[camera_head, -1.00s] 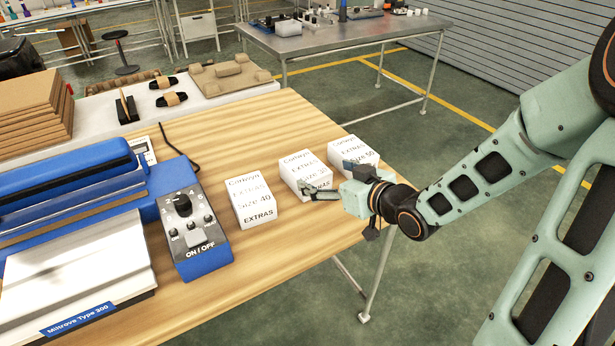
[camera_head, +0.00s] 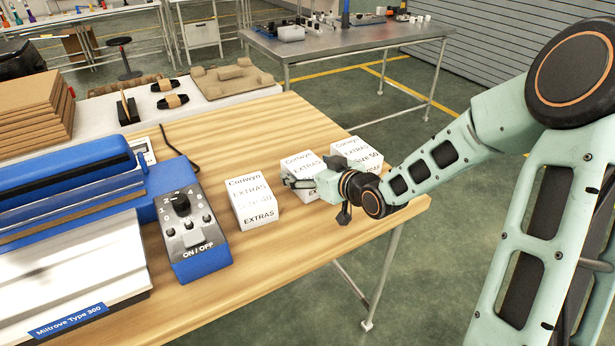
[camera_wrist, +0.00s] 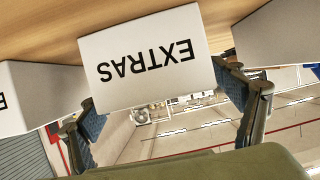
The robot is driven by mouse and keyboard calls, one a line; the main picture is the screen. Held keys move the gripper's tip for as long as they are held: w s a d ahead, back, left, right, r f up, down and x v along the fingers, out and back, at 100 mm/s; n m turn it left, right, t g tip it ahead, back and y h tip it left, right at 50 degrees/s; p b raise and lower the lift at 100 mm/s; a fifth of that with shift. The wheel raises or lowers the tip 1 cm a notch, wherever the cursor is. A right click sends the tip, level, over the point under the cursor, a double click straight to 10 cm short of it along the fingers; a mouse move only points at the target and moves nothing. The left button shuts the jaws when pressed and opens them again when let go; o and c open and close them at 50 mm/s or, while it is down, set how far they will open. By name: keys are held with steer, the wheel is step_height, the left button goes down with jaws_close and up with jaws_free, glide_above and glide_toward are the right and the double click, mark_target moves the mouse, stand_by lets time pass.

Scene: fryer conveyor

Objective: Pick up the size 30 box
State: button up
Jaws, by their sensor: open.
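Three white boxes stand in a row on the wooden table. The middle box (camera_head: 299,164) is partly hidden behind my gripper (camera_head: 312,174); its size line is covered now, but the earlier view shows "Size 3" with the rest hidden. The left box (camera_head: 251,201) reads Size 40 and the right box (camera_head: 359,152) reads Size 50. My gripper is open at the near side of the middle box. In the wrist view, a box face marked EXTRAS (camera_wrist: 150,60) fills the space ahead, with one fingertip close to each side; I cannot tell whether they touch it.
A blue machine with a control box (camera_head: 190,232) stands left of the boxes on the wooden table (camera_head: 290,245). Neighbouring boxes show close on both sides in the wrist view. Cardboard sheets (camera_head: 35,110) are stacked at the back left. A metal table (camera_head: 350,36) stands behind.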

steer(key=shift+c, duration=0.6)
steer(key=c, duration=1.3)
steer(key=shift+r, duration=0.2)
